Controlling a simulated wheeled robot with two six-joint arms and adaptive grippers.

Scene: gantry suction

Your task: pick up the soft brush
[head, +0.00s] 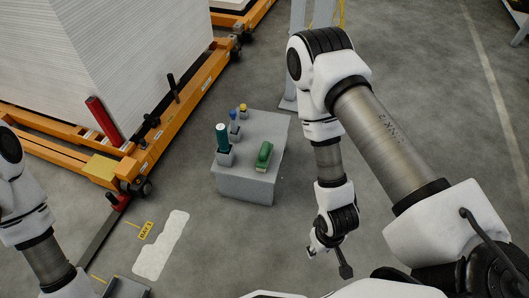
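A green object (264,157), which looks like the soft brush, lies on the right part of the top of a grey block (246,187). Its bristles cannot be made out. My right gripper (330,262) is below and to the right of the block, apart from it. Its fingers look spread, with nothing visible between them. My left arm shows at the left edge, but its gripper is out of view.
A teal cylinder (222,138), a blue-topped item (233,114) and a yellow-topped item (243,110) stand in holders along the block's left side. An orange pallet frame (185,105) bears a tall white stack (110,60).

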